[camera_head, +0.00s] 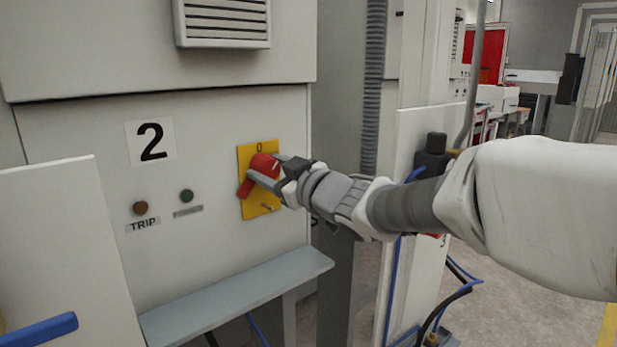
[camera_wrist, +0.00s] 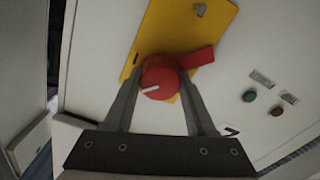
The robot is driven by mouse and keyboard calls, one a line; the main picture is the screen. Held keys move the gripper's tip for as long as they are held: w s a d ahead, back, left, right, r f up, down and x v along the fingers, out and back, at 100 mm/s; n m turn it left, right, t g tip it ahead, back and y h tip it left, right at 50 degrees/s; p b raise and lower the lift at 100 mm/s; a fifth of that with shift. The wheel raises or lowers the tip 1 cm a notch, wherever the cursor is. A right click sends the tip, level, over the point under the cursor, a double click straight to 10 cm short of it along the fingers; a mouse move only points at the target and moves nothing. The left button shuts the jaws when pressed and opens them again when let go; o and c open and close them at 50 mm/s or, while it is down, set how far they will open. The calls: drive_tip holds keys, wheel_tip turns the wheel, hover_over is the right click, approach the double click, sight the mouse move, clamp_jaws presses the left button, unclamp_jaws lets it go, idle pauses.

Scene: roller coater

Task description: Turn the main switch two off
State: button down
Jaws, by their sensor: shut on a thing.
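The main switch two is a red rotary knob (camera_head: 264,165) on a yellow plate (camera_head: 262,207), on the grey cabinet front to the right of the "2" label (camera_head: 151,142). A "0" mark shows at the top of the plate. My gripper (camera_head: 268,170) reaches in from the right and is shut on the knob. In the wrist view the red knob (camera_wrist: 159,77) sits between the two fingers of my gripper (camera_wrist: 160,88). A white line shows on the knob's face, and its red handle sticks out to one side. Part of the knob is hidden by a finger in the head view.
A brown indicator (camera_head: 141,208) over a "TRIP" label and a green one (camera_head: 186,196) are left of the switch. A grey ledge (camera_head: 235,296) juts out below. A vent (camera_head: 222,22) is above. A corrugated conduit (camera_head: 374,90) runs behind my arm.

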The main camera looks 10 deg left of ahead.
drive_tip(key=n+b, duration=0.2)
drive_tip(key=n, duration=0.2)
drive_tip(key=shift+f+n, duration=0.15)
drive_tip(key=shift+n, duration=0.15)
drive_tip(key=shift+n+b, duration=1.25)
drive_tip(key=shift+n, duration=0.65)
drive_tip(key=shift+c, duration=1.1)
unclamp_jaws()
drive_tip(key=shift+s, duration=0.1)
drive_tip(key=p+v, duration=0.3)
drive_tip(key=v, duration=1.4)
drive_tip(key=shift+d, duration=0.2)
